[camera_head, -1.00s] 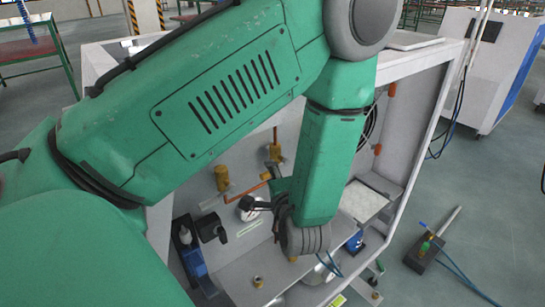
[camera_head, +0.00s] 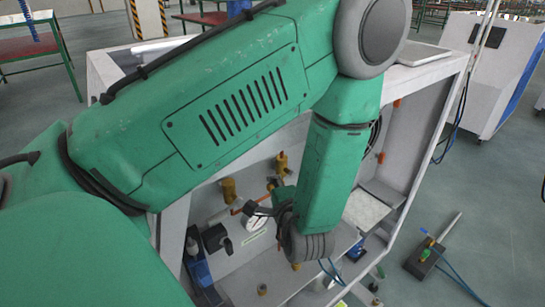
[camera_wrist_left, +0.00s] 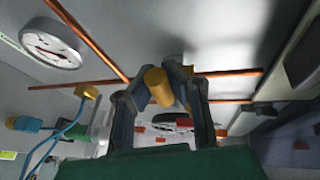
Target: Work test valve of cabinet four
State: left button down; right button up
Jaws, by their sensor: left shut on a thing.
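The open-fronted white cabinet (camera_head: 432,110) stands in front of me with brass fittings, copper pipe and a round pressure gauge (camera_head: 256,221) inside. The gauge is also at upper left in the left wrist view (camera_wrist_left: 50,43). My left gripper (camera_head: 262,207) reaches into the cabinet, partly hidden by my own arm. In the left wrist view its dark fingers (camera_wrist_left: 164,84) are closed on a yellow brass valve part (camera_wrist_left: 158,88) on the copper pipe line. In the head view I cannot make out that valve at the fingertips. My right gripper is not in view.
A brass fitting (camera_head: 230,190) and another (camera_head: 282,163) stick out from the panel. A black knob box (camera_head: 217,238) is left of the gauge. A pedal-like device with a lever (camera_head: 428,255) lies on the floor at right.

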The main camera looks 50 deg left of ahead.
pick_arm(q)
jog(key=m+p, duration=0.1)
jog(key=p, duration=0.1)
jog(key=r+m+g+p, duration=0.1)
jog(key=p, duration=0.2)
jog(key=r+m+p, duration=0.1)
jog(key=p, duration=0.2)
jog(key=shift+w+d+r+g+h, duration=0.25)
jog(key=shift+w+d+g+h, duration=0.1)
jog(key=shift+g+h, duration=0.05)
jog(key=shift+w+r+m+g+p, duration=0.2)
jog(key=shift+w+m+g+p, duration=0.3)
jog(key=shift+p, duration=0.75)
jog(key=shift+s, duration=0.15)
